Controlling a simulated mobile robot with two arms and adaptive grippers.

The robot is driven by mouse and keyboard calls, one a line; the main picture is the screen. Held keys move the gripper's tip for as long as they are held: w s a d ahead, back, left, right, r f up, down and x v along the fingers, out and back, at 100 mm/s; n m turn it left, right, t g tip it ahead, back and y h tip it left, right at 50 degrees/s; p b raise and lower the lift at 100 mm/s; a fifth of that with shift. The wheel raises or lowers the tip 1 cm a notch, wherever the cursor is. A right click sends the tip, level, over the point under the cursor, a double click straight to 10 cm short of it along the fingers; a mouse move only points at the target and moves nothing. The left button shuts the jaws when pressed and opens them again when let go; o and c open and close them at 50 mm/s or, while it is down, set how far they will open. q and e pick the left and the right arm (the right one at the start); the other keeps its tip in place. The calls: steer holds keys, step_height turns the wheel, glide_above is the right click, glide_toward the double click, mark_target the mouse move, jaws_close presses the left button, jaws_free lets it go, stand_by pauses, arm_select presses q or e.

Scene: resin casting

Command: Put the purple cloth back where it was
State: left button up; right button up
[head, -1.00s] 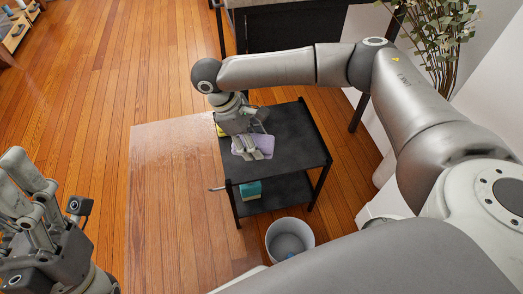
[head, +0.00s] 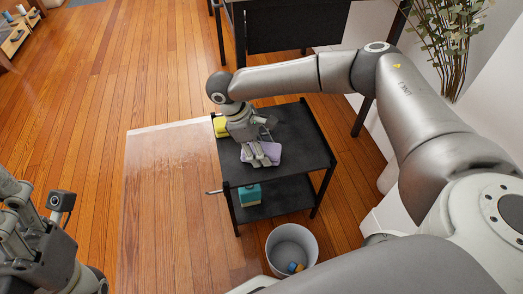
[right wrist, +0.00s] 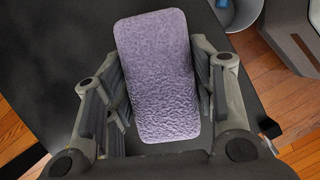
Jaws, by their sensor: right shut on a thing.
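The purple cloth (head: 266,153), a folded rounded block, is at the top of the black cart (head: 305,160). My right gripper (head: 258,158) points down over it. In the right wrist view the cloth (right wrist: 158,75) lies between the two fingers of my right gripper (right wrist: 160,95), which is shut on it. I cannot tell whether the cloth touches the cart top. My left gripper (head: 12,205) is at the lower left edge of the head view, away from the cart, its fingertips partly cut off.
A yellow thing (head: 220,126) is at the cart's back left corner. A teal block (head: 250,195) is on the lower shelf. A grey bin (head: 291,243) with small blue and orange things stands in front. The cart top's right part is clear. A black table (head: 290,27) stands behind.

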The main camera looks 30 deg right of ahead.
steer(key=o, duration=0.9)
steer(key=shift+f, duration=0.1)
